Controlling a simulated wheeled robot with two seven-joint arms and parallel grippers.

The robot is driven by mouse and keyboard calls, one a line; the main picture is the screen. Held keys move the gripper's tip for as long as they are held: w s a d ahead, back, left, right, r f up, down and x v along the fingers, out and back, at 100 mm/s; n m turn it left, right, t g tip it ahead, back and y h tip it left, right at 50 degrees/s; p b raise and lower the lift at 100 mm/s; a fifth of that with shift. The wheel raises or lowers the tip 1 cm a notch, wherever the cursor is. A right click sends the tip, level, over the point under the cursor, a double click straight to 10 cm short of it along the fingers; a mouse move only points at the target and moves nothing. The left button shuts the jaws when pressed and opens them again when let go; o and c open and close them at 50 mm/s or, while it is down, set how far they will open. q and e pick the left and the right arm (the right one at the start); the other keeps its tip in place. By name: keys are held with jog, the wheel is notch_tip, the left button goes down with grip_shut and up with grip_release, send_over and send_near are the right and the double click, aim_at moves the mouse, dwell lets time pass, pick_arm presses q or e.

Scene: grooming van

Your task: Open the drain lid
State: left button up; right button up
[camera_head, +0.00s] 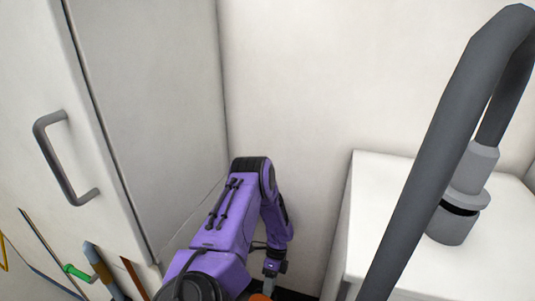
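I cannot make out a drain lid in this view. My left arm is purple and comes up from the bottom, bends at its top and hangs down again beside the wall. My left gripper (273,267) is low at the bottom middle, small and partly hidden by my arm, so its fingers cannot be told apart. What lies below it is mostly cut off by the frame's lower edge. My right gripper is not in view.
A thick grey pipe (437,150) arches across the right, with a fitting (465,200) on a white cabinet (375,190). A white door with a grey handle (63,160) stands left. A green-handled tool (78,273) is at lower left.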

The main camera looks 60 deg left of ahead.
pick_arm(q)
jog(key=s+d+r+p, duration=0.1)
jog(key=r, duration=0.2)
jog(key=s+d+r+p, duration=0.1)
jog(key=d+r+p, duration=0.1)
jog(key=r, duration=0.1)
jog(key=d+r+p, duration=0.1)
jog(key=r, duration=0.2)
jog(key=shift+s+d+p, duration=0.35)
jog(key=shift+s, duration=0.05)
jog(key=s+d+r+p, duration=0.1)
jog(key=s+d+r, duration=0.1)
jog(key=s+d, duration=0.2)
jog(key=d, duration=0.3)
jog(key=shift+s+d+r, duration=0.15)
jog(key=shift+s+r, duration=0.1)
jog(key=shift+r, duration=0.1)
